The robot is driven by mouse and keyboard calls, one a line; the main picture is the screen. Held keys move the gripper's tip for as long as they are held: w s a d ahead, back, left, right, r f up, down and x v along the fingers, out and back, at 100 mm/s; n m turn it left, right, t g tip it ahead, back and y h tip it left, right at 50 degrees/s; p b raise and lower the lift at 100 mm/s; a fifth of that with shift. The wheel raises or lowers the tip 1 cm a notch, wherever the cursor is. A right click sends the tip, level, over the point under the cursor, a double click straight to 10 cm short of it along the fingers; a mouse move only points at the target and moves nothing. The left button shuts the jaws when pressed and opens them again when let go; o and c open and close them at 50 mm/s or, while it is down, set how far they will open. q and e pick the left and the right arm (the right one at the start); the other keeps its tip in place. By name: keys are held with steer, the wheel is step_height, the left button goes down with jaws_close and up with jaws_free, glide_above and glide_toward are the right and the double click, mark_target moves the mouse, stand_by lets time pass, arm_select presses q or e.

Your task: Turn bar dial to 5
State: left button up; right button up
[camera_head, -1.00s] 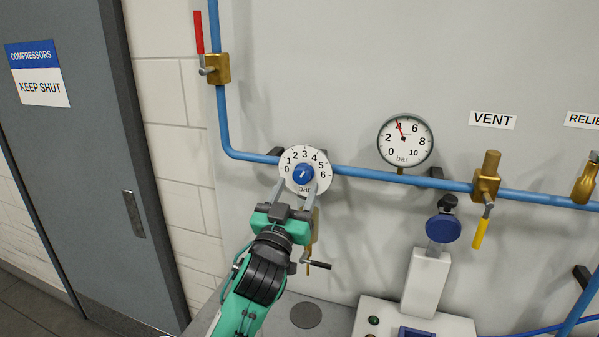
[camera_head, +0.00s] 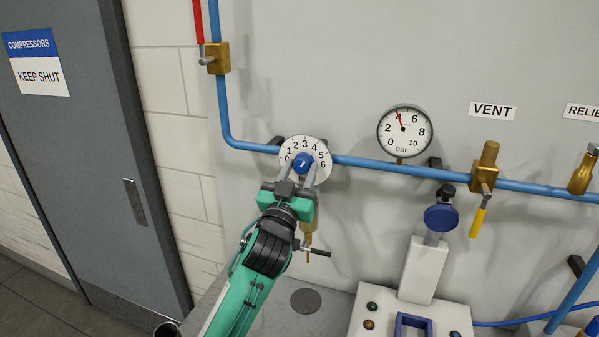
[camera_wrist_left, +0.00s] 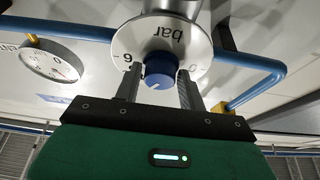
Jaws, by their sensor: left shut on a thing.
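The white bar dial (camera_head: 318,148), numbered 0 to 6, is mounted on the blue pipe, with a blue knob (camera_head: 303,163) at its centre. A white mark on the knob points up and slightly right, around 3 to 4; I cannot read it exactly. My left gripper (camera_head: 304,172) reaches up from below and is shut on the knob. In the left wrist view the knob (camera_wrist_left: 159,71) sits between the two fingers (camera_wrist_left: 158,88), with the dial plate (camera_wrist_left: 165,35) behind it. The fingers cover the dial's lower part in the head view. My right gripper is not in view.
A round bar gauge (camera_head: 405,132) right of the dial reads about 4. A brass valve with a red lever (camera_head: 198,22) is up left, one with a yellow lever (camera_head: 478,222) right. A brass fitting (camera_head: 307,238) with a black handle hangs just below the dial.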

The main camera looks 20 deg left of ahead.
arm_select(q)
steer(key=shift+m, duration=0.3)
steer(key=m+h+p, duration=0.1)
steer(key=m+h, duration=0.1)
steer(key=m, duration=0.1)
steer(key=shift+a+r+p, duration=0.1)
steer(key=shift+a+p, duration=0.05)
steer(key=shift+p, duration=0.15)
steer(key=shift+a+m+g+h+p, duration=0.1)
steer(key=shift+m+g+h+p, duration=0.3)
steer(key=shift+m, duration=0.75)
steer(key=shift+m+g+h+p, duration=0.1)
steer(key=shift+m+h+p, duration=0.5)
steer(key=shift+m, duration=0.55)
steer(key=o, duration=0.8)
steer(key=shift+o, duration=0.2)
